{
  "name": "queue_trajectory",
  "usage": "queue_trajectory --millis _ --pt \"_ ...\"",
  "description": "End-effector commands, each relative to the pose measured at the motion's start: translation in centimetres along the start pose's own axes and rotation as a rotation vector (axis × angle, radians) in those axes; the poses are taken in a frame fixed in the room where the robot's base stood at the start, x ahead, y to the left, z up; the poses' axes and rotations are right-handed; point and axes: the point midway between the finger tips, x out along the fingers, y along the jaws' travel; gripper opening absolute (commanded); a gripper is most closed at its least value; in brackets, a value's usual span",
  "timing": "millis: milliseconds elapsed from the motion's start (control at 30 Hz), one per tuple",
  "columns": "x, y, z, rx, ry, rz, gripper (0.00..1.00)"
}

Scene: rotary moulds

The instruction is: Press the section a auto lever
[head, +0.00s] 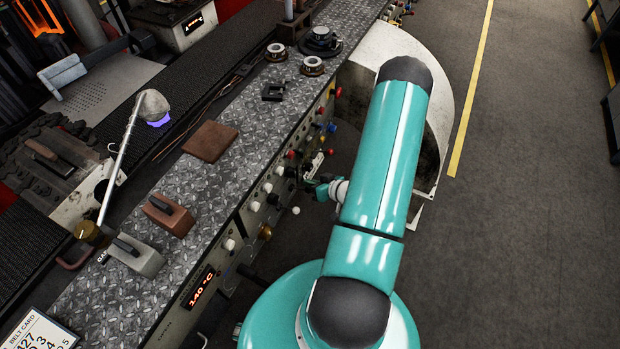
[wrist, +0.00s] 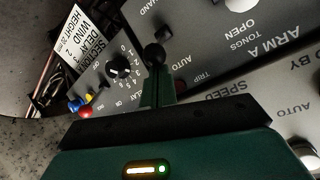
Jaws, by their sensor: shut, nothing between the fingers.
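In the head view my gripper (head: 311,184) is at the side of the control panel (head: 262,197), with its fingers pointing left at the knobs. In the wrist view my gripper (wrist: 158,88) is shut and empty, its narrow green fingers pointing up the picture. A black ball-topped lever (wrist: 154,55) shows just beyond the fingertips. I cannot tell whether they touch it. The panel around it carries the labels HAND, TRIP and AUTO. The fingers hide part of the panel.
In the wrist view a black dial (wrist: 118,66) is left of the fingers, with red (wrist: 85,112) and blue (wrist: 74,105) buttons farther left. A white knob (wrist: 306,155) is at lower right. In the head view, open floor (head: 505,240) lies to the right.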

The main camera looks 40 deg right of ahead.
Motion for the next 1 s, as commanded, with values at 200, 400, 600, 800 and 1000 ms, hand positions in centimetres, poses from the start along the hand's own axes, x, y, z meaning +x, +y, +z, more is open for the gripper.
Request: queue_trajectory --millis 200,400,600,800,1000 --pt "0.0 0.0 0.0 0.0 0.0 0.0 0.0" --pt "0.0 0.1 0.1 0.003 0.011 -0.005 0.0" --pt "-0.1 0.3 0.4 0.008 0.045 -0.022 0.0" --pt "-0.1 0.4 0.6 0.013 0.068 -0.033 0.0" --pt "-0.2 0.5 1.0 0.019 0.1 -0.05 0.0"
